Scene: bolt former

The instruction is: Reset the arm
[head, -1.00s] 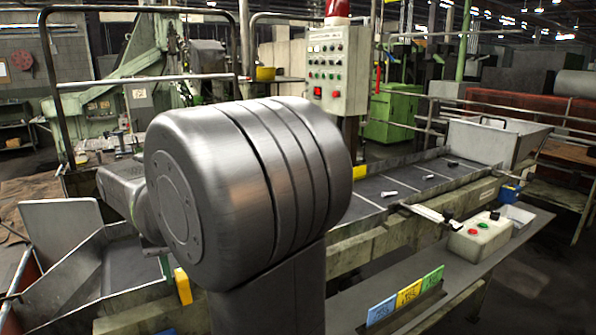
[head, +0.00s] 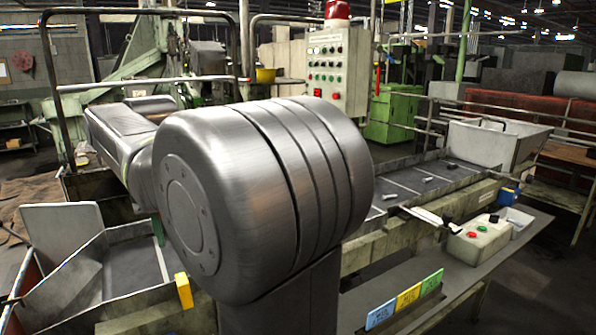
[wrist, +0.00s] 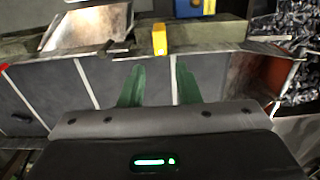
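My gripper (wrist: 159,66) shows in the wrist view as two green fingers standing well apart. The gap between them is empty, above a grey tray floor (wrist: 110,72) with pale divider lines. In the head view my large grey arm joint fills the middle. My forearm reaches back to the left behind it, and the gripper itself is hidden there.
A divided tray (head: 400,178) with several small bolts runs to the right. A button box (head: 480,238) and coloured cards (head: 408,298) are in front. A control cabinet (head: 338,70) stands behind. The wrist view shows a yellow block (wrist: 159,40) and a heap of dark parts (wrist: 297,50).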

